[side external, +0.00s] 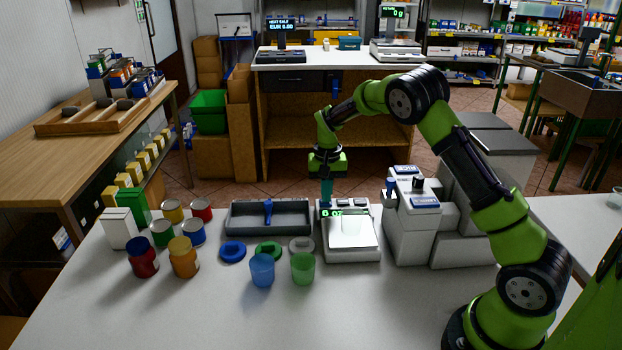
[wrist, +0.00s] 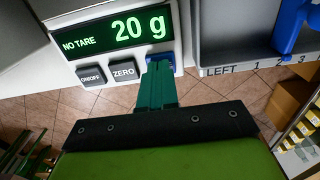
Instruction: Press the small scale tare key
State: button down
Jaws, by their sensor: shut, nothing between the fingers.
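The small scale (side external: 348,252) stands on the white table, with a bare plate and a lit green display (side external: 332,213). In the wrist view its display (wrist: 115,33) reads "NO TARE 20 g". Below the display are the ON/OFF key (wrist: 91,76), the ZERO key (wrist: 122,71) and a blue key (wrist: 152,60). My gripper (wrist: 157,66) is shut and empty, its fingertips over the blue key and hiding most of it and any label. In the side external view my gripper (side external: 326,200) points down at the display end of the scale. I cannot tell whether the tips touch the key.
A grey tray (side external: 240,226) with a blue handle (side external: 268,210) lies left of the scale; its edge (wrist: 232,68) shows in the wrist view. A white machine (side external: 410,225) stands close on the right. A blue cup (side external: 262,270) and green cup (side external: 303,268) stand in front left.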

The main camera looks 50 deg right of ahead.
jog(key=shift+f, duration=0.1)
jog(key=shift+s+f, duration=0.1)
jog(key=shift+f, duration=0.95)
jog(key=shift+r, duration=0.1)
notch_tip(320, 180, up, 15)
jog(key=shift+w, duration=0.3)
jog(key=shift+d, duration=0.1)
jog(key=s+a+r+n+t, duration=0.1)
jog(key=s+a+r+t, duration=0.1)
jog(key=s+a, duration=0.3)
jog(key=s+a+r+n+t+y, duration=0.1)
jog(key=s+a, duration=0.5)
jog(key=s, duration=0.6)
jog(key=s+a+r+n+t+y, duration=0.1)
jog(key=s+a+r+n+t, duration=0.2)
jog(key=s, duration=0.6)
jog(key=shift+a+r+t, duration=0.6)
jog(key=shift+a+r, duration=0.25)
jog(key=shift+a, duration=0.4)
